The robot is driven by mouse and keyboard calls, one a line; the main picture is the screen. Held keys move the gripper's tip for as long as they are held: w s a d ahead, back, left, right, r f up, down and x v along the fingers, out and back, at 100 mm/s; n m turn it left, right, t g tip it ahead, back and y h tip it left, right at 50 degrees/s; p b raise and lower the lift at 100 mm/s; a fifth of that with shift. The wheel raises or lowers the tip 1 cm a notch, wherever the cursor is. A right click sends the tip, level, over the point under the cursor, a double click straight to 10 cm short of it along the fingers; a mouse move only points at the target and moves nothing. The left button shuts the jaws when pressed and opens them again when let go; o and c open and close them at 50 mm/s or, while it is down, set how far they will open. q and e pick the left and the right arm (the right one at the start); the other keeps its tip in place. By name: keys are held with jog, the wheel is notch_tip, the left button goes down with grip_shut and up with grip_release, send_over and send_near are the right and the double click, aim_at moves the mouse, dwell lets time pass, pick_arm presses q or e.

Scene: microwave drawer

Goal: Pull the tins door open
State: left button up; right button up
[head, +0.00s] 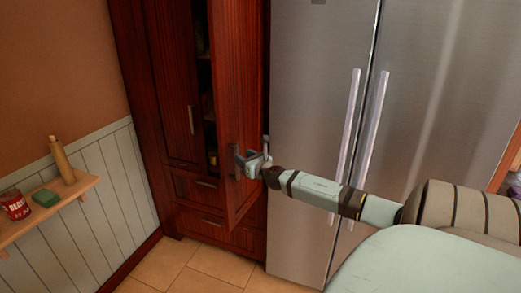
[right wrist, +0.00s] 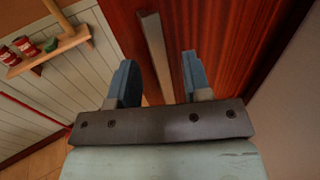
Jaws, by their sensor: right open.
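The tins door (head: 235,75) is the right-hand door of the tall red-brown wooden cabinet, and it stands partly open, with a dark gap along its left side. Some items show dimly through the gap. My right gripper (head: 246,158) is at the door's lower front, open. In the right wrist view, the door (right wrist: 220,30) fills the upper middle, and its grey bar handle (right wrist: 157,55) appears between the two spread blue-grey fingers (right wrist: 160,75). I cannot tell if a finger touches the handle. My left gripper is not in view.
A steel fridge (head: 315,90) with two long handles stands right of the cabinet. The left cabinet door (head: 178,80) is shut; drawers (head: 210,225) lie below. A wall shelf (head: 50,208) at left holds a red tin, a green block and a wooden roller. Tiled floor (head: 195,265) is clear.

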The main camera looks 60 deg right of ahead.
jog(key=v, duration=0.9)
jog(key=shift+s+b, duration=0.3)
jog(key=shift+b, duration=0.1)
jog(key=s+a+f+m+g+y, duration=0.1)
jog(key=s+a+f+m, duration=0.2)
jog(key=a+f+m, duration=0.3)
jog(key=s+a+f+m+g+y+p, duration=0.1)
jog(key=s+a+f+m+g, duration=0.2)
jog(key=a+f, duration=0.35)
jog(key=s+a+f+m+y, duration=0.1)
jog(key=s+a+f+m, duration=0.35)
jog(key=f, duration=0.25)
jog(key=s+a+f+m+y, duration=0.1)
jog(key=s+a+m, duration=0.1)
jog(key=a+m, duration=0.3)
jog(key=s+a+f+m+g+y+p, duration=0.1)
jog(key=a+m, duration=0.5)
jog(key=a, duration=0.8)
jog(key=s+a+f+m+g+y, duration=0.1)
jog(key=s+a+m, duration=0.4)
jog(key=a, duration=0.5)
jog(key=shift+a+f+y+p, duration=0.3)
jog(key=shift+f+y, duration=0.3)
jog(key=shift+y, duration=0.3)
jog(key=shift+s+d+m, duration=0.1)
jog(key=shift+d+m, duration=0.05)
jog(key=shift+m, duration=0.1)
